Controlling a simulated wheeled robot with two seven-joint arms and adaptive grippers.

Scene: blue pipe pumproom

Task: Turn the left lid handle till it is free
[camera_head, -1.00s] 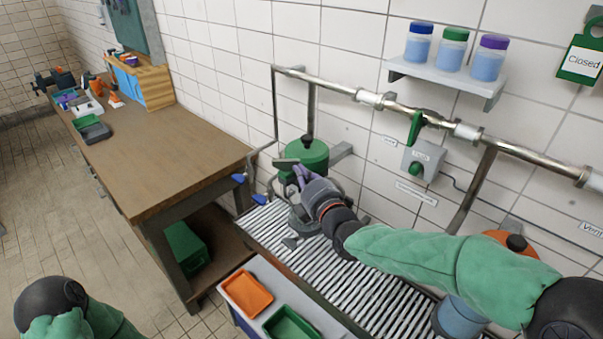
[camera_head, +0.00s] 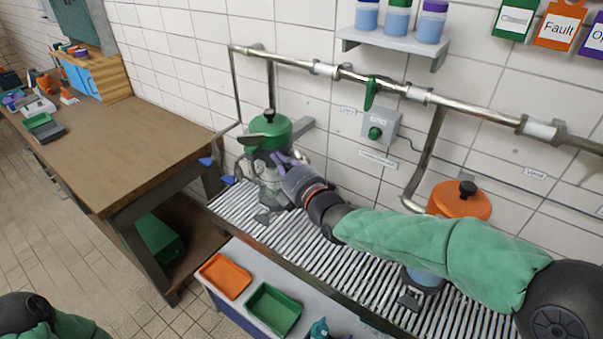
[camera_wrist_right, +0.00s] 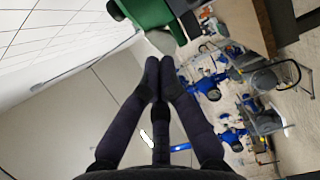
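The left vessel has a green lid (camera_head: 276,130) with a black knob on top and a dark grey handle (camera_head: 248,140) at its left front. Its grey metal body (camera_head: 270,182) stands on the slatted bench. My right gripper (camera_head: 279,158) is at the front right of the lid, just below its rim. The green lid also shows at the top of the right wrist view (camera_wrist_right: 152,12). There, the dark fingertips (camera_wrist_right: 160,64) are together, with nothing visible between them. I cannot tell whether they touch the vessel. My left gripper is out of view.
A second vessel with an orange lid (camera_head: 461,199) stands to the right, partly behind my right arm. A metal pipe with a green valve handle (camera_head: 370,93) runs along the wall. Orange (camera_head: 226,276) and green (camera_head: 273,309) trays lie in front. The wooden table (camera_head: 120,135) is at left.

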